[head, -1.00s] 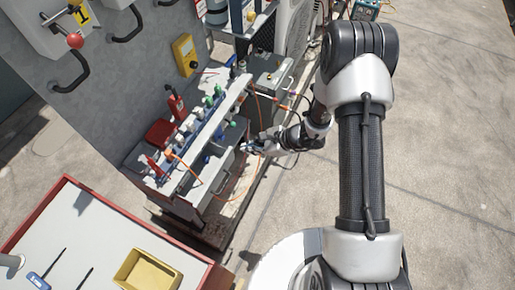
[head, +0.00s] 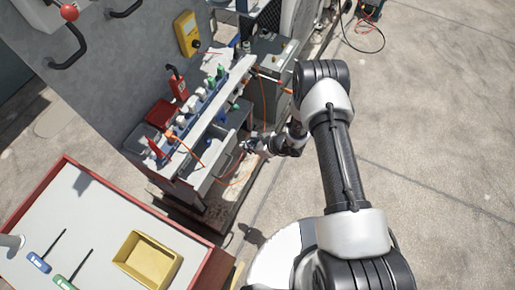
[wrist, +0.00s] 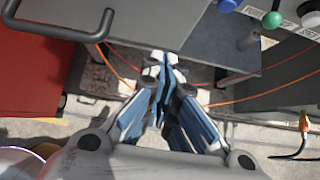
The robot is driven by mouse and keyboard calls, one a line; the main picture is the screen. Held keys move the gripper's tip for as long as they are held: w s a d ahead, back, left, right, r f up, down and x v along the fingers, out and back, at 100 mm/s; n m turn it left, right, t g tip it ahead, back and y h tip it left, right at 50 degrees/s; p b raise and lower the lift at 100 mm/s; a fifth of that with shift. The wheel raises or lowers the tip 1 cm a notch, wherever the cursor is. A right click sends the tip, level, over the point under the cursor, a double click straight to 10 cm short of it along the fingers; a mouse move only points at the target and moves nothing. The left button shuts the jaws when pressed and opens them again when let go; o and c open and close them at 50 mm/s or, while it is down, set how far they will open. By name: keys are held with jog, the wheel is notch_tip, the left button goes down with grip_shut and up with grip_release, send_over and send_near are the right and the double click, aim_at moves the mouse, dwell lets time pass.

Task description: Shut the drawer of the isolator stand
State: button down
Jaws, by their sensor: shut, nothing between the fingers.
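The isolator stand is the grey unit in the head view, with a sloping rail (head: 205,115) of coloured knobs on top. Its drawer (head: 210,178) is below the rail on the side facing my arm, with a dark bar handle. It looks pulled out, but how far I cannot tell. In the wrist view, a grey front (wrist: 160,22) with a dark bar handle (wrist: 65,28) fills the upper left. My gripper (head: 248,146) is just right of the drawer. In the wrist view its fingertips (wrist: 162,60) are shut and empty, at the grey front's lower edge; contact is unclear.
Orange cables (wrist: 125,80) run behind my fingers. A red-edged bench (head: 95,215) with a yellow bin (head: 147,261) and screwdrivers stands at lower left. A grey box (head: 270,65) stands behind the stand. Open concrete (head: 440,120) lies right of my arm.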

aim_at(216, 136)
jog(key=shift+w+a+r, duration=0.1)
jog(key=shift+w+a, duration=0.15)
jog(key=shift+a, duration=0.35)
jog(key=shift+w+a, duration=0.25)
jog(key=shift+a, duration=0.35)
jog(key=w+a+b, duration=0.1)
jog(key=a+b, duration=0.1)
jog(key=a, duration=0.2)
jog(key=w+a+b, duration=0.2)
jog(key=a, duration=0.1)
jog(key=w+a+b, duration=0.2)
jog(key=a+b, duration=0.1)
jog(key=a, duration=0.1)
jog(key=shift+a, duration=0.35)
jog(key=shift+a+r, duration=0.15)
